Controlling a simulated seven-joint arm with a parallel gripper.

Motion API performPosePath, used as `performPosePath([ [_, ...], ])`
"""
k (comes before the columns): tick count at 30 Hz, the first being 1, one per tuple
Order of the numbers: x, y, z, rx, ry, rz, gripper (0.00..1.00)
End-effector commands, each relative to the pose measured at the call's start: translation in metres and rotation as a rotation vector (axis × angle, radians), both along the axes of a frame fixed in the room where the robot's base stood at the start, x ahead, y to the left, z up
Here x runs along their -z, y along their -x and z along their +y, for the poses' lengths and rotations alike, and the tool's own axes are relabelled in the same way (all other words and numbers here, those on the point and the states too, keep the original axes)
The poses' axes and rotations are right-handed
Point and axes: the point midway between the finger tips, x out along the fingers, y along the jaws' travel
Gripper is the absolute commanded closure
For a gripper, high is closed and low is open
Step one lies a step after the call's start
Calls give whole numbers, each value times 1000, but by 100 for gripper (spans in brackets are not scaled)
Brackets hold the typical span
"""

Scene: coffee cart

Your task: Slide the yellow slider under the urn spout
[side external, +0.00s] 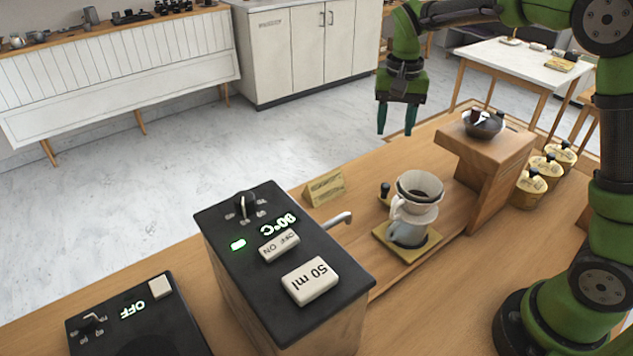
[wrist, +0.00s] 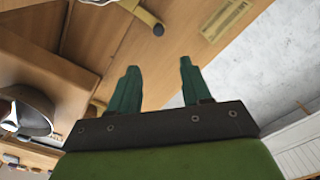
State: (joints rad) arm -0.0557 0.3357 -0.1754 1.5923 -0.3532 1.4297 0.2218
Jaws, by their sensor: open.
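The yellow slider (side external: 381,235) is a flat plate on the wooden counter, right of the urn. A white mug with a white dripper (side external: 418,187) on top stands on it. A black knob (side external: 385,188) rises just behind the mug; in the wrist view the knob (wrist: 158,30) sits at the end of a yellow strip. The urn (side external: 290,315) is a box with a black top, and its metal spout (side external: 339,219) points right, apart from the slider. My gripper (side external: 397,119) is open and empty, above and behind the knob. Its fingers (wrist: 156,88) also show in the wrist view.
A wooden stand (side external: 490,160) with a glass bowl on top is right of the slider. Several yellow-lidded jars (side external: 545,168) are behind it. A small sign (side external: 324,188) stands behind the spout. A black-topped scale unit (side external: 140,315) is at front left.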

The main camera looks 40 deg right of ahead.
Motion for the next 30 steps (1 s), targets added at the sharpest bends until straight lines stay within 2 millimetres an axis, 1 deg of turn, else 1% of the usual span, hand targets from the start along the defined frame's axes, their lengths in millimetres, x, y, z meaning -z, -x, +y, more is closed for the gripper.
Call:
performPosePath([
  [1, -2, 1, 0, 16, -1, 4, 52],
  [5, 10, 4, 1, 28, -5, 16, 52],
  [8, 26, 4, 1, 26, -6, 18, 52],
  [21, 122, 4, 1, 26, -6, 17, 52],
  [25, 144, 4, 1, 25, -6, 16, 52],
  [30, 161, 4, 2, 25, -7, 13, 52],
])
